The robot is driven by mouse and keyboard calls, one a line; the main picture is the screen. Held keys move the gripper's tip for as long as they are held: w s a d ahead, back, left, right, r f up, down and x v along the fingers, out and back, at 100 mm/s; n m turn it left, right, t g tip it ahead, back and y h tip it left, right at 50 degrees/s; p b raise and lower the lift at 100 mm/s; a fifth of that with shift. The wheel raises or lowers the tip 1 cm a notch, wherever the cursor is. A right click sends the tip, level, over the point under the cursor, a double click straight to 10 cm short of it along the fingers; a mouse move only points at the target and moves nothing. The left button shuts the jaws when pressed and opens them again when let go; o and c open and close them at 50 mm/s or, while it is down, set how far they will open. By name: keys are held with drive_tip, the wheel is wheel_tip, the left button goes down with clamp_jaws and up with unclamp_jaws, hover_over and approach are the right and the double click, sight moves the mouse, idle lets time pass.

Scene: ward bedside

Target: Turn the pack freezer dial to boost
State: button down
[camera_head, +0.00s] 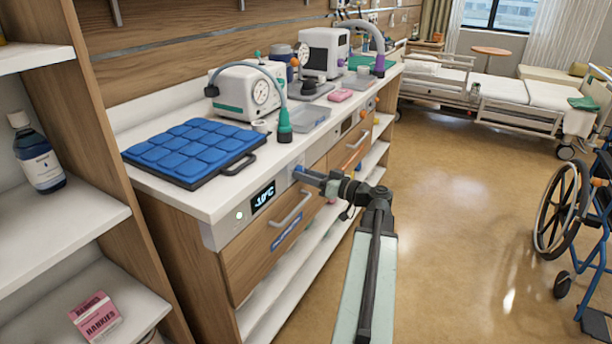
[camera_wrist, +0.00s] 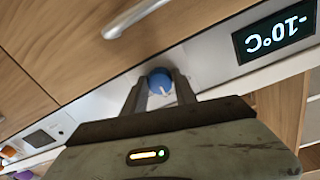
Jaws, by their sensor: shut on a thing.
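The pack freezer dial (camera_wrist: 160,82) is a round blue knob with a white pointer mark, set in the pale control strip. In the wrist view my gripper (camera_wrist: 161,88) has its two fingers on either side of the knob, shut on it. In the head view my gripper (camera_head: 306,175) reaches the strip from the right, and the arm hides most of the dial. A display (camera_wrist: 275,37) beside the dial reads -10°C, upside down in the wrist view; it also shows in the head view (camera_head: 263,195). No boost label is readable.
Below the strip is a wooden drawer with a metal handle (camera_head: 292,208). A blue pack pad (camera_head: 190,150) lies on the white counter (camera_head: 185,196) above. A shelf unit (camera_head: 130,150) stands at left. The floor (camera_head: 470,220) is open, with a wheelchair (camera_head: 570,215) at right.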

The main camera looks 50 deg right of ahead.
drive_tip(key=m, duration=0.5)
drive_tip(key=shift+r+m+g+p, duration=0.1)
drive_tip(key=shift+m+g+p, duration=0.2)
drive_tip(key=shift+m+p, duration=0.1)
drive_tip(key=m, duration=0.5)
drive_tip(key=shift+p, duration=0.3)
drive_tip(key=c, duration=1)
unclamp_jaws()
drive_tip(key=s+d, duration=0.1)
drive_tip(key=s, duration=0.6)
drive_tip(key=shift+s+d+r, duration=0.25)
drive_tip(key=shift+s+d, duration=0.05)
drive_tip(key=shift+s, duration=0.05)
